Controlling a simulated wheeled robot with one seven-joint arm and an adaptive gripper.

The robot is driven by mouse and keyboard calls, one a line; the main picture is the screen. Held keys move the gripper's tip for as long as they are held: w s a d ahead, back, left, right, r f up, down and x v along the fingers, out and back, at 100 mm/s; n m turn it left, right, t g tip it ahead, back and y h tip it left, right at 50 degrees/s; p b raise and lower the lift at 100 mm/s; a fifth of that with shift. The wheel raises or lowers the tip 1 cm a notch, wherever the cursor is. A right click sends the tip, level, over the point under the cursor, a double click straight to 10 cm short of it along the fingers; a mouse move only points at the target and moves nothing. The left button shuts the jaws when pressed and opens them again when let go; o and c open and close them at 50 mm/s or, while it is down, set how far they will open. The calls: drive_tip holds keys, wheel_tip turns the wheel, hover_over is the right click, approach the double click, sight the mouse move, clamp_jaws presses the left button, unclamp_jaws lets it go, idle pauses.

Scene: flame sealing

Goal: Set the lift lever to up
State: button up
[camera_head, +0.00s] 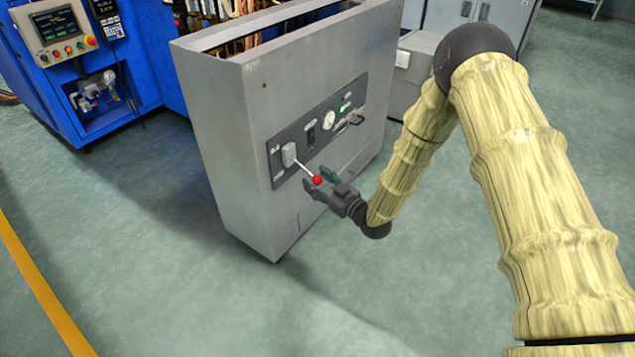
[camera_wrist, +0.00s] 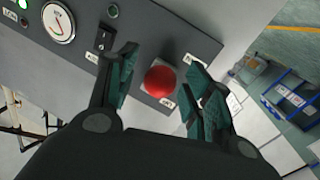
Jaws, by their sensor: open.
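The lift lever (camera_head: 303,167) is a thin metal rod with a red ball knob (camera_head: 317,180). It comes out of a light grey block (camera_head: 289,154) at the left end of the dark control panel (camera_head: 318,128) on the grey cabinet. In the head view the knob points down and to the right, out from the panel. My gripper (camera_head: 320,183) is open with its fingers around the knob. In the wrist view the red knob (camera_wrist: 159,81) lies between the two open fingers of my gripper (camera_wrist: 160,78), with a gap on each side. The rod is hidden behind the knob there.
The panel also carries a black switch (camera_head: 311,136), a round gauge (camera_head: 328,120), a green light (camera_head: 345,108) and a handle (camera_head: 352,120). A blue machine (camera_head: 140,60) stands behind at left. The floor in front of the cabinet is clear.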

drive_tip(key=shift+w+a, duration=0.15)
drive_tip(key=shift+w, duration=0.05)
clamp_jaws()
drive_tip(key=shift+r, duration=0.1)
